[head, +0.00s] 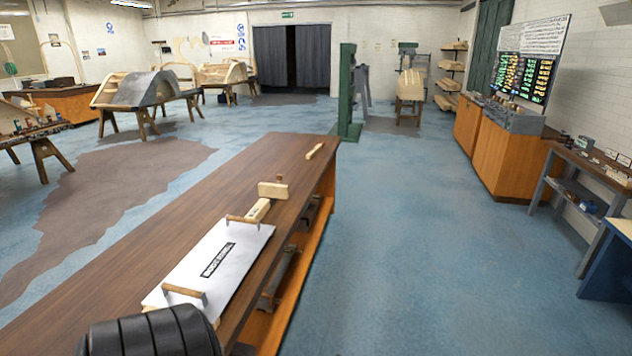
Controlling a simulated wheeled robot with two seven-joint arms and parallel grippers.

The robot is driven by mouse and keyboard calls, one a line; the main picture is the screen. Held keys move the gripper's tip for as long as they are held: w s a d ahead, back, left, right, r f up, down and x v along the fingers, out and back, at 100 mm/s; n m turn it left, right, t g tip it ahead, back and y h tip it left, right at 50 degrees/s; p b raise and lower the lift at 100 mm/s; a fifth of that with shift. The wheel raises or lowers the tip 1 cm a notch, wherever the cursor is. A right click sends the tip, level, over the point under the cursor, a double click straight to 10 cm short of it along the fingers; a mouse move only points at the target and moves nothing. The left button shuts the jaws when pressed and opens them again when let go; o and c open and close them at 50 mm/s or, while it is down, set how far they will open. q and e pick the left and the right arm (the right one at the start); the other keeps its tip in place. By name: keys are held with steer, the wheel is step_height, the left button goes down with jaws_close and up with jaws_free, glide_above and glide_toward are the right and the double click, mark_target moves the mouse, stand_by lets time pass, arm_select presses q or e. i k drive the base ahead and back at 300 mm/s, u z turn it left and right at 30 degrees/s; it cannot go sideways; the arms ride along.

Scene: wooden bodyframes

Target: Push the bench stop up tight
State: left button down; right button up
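A long brown wooden bench (150,245) runs from the lower left towards the middle. On it lies a white panel (205,268) with a black label and a wooden crosspiece near each end. Beyond its far end are a pale wooden bar (257,211) and an upright pale block (272,190), in line with the panel. The block looks like the bench stop, but I cannot be sure. Whether bar, block and panel touch is too small to tell. Neither gripper shows.
A black ribbed rounded thing (150,334) covers the near end of the bench; I cannot tell what it is. A small wooden strip (314,151) lies near the bench's far end. Blue floor right of the bench is clear. A green post (348,95) stands beyond.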

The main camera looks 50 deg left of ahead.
mark_target(275, 191)
steer(key=u, duration=0.25)
steer(key=i, duration=0.8)
steer(key=u, duration=1.15)
steer(key=i, duration=0.45)
steer(key=u, duration=0.55)
